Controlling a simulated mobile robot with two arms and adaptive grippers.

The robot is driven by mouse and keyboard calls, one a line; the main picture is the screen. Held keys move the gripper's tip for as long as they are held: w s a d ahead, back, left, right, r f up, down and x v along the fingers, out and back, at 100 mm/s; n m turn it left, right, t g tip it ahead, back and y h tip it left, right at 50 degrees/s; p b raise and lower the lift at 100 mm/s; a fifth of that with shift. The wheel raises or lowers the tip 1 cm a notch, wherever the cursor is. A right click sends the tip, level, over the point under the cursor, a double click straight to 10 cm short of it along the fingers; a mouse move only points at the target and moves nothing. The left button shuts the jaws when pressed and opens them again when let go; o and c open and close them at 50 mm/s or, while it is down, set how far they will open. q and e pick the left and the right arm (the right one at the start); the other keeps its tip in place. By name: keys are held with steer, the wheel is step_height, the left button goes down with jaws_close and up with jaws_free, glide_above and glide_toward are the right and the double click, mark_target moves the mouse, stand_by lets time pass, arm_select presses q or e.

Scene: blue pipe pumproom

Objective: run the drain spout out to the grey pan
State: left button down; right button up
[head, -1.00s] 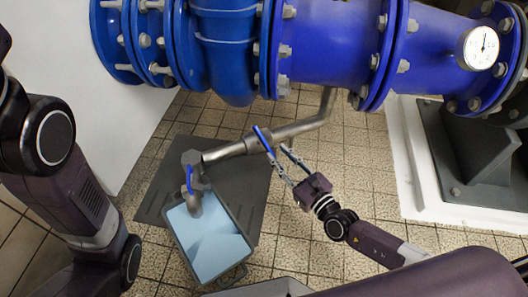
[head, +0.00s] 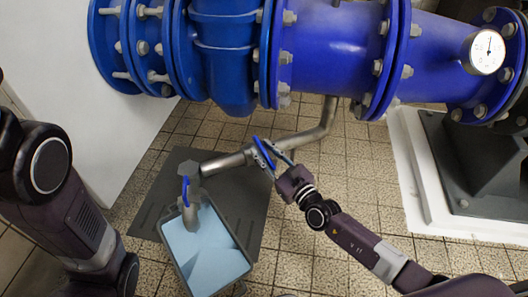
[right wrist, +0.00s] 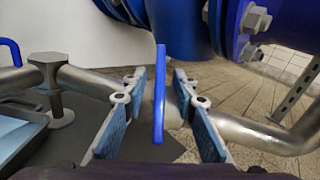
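The drain spout (head: 225,162) is a metal pipe running low over the floor, left from the bend below the blue main. Its left end has a downturned outlet (head: 190,209) with a small blue handle (head: 185,191), over the grey pan (head: 233,236). The pan holds pale blue water. A blue lever (head: 263,152) stands on the spout's middle joint. My right gripper (head: 278,162) is at this lever. In the right wrist view the lever (right wrist: 160,95) stands between its open fingers, apart from both. My left arm shows at the left; its gripper is out of view.
The large blue flanged main (head: 330,45) crosses above, with a round gauge (head: 487,52) at the right. A dark mat (head: 150,205) lies under the spout and pan. A white plinth (head: 445,215) with a grey support stands at the right. Tiled floor between is clear.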

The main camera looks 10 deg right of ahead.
jaws_close()
steer(key=shift+s+a+r+m+t+h+p, duration=0.15)
steer(key=shift+m+t+h+p, duration=0.35)
steer(key=shift+m+p, duration=0.45)
steer(key=shift+m+h+p, duration=0.35)
steer(key=shift+m+h, duration=0.15)
steer(key=shift+m, duration=0.15)
steer(key=shift+d+f+m+h, duration=0.2)
steer(key=shift+m+h, duration=0.6)
jaws_free()
